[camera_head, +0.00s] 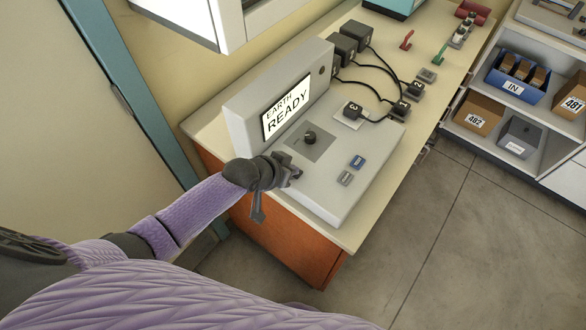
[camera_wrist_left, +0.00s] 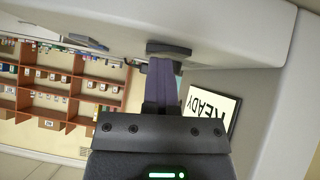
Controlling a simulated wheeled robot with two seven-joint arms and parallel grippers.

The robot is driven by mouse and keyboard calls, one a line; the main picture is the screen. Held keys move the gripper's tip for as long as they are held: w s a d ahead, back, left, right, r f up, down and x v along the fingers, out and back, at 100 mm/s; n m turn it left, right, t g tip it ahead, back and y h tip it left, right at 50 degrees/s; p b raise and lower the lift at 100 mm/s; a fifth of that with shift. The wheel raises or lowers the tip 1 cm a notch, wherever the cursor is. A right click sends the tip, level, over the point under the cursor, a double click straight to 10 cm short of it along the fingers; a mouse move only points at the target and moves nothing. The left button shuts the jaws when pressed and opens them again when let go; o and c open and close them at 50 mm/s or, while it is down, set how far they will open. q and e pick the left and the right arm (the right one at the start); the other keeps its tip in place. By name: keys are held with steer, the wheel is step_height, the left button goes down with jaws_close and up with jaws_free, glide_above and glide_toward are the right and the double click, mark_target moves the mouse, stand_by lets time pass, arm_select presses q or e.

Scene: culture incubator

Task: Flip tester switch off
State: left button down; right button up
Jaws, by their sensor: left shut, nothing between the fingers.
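The tester (camera_head: 340,190) is a grey console on the bench, with a raised back panel. Its screen (camera_head: 286,106) reads "EARTH READY"; the screen also shows at the right of the left wrist view (camera_wrist_left: 210,108). A black knob (camera_head: 309,137) sits on a darker plate on the console top. My left gripper (camera_head: 293,174) is at the console's near left edge, shut and empty. In the left wrist view its fingers (camera_wrist_left: 163,85) point at a dark piece (camera_wrist_left: 168,49) on a pale surface; contact is unclear. I cannot make out the switch for certain; the gripper may hide it. My right gripper is out of view.
A blue button (camera_head: 357,162) and a grey button (camera_head: 345,178) are on the console's right part. Black adapters (camera_head: 341,47) with cables stand behind it. A wall cabinet (camera_head: 190,20) hangs at upper left. Shelves with bins (camera_head: 518,77) stand right, past open floor.

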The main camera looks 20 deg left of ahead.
arm_select(q)
steer(key=shift+w+a, duration=0.2)
steer(key=shift+a, duration=0.3)
steer(key=shift+r+p, duration=0.3)
steer(key=shift+r, duration=0.1)
steer(key=r+p, duration=0.3)
steer(key=a+r+p, duration=0.1)
steer(key=r+p, duration=0.1)
steer(key=shift+s, duration=0.3)
steer(key=p+v, duration=0.2)
steer(key=v, duration=0.6)
steer(key=shift+s+f, duration=0.2)
steer(key=shift+s, duration=0.15)
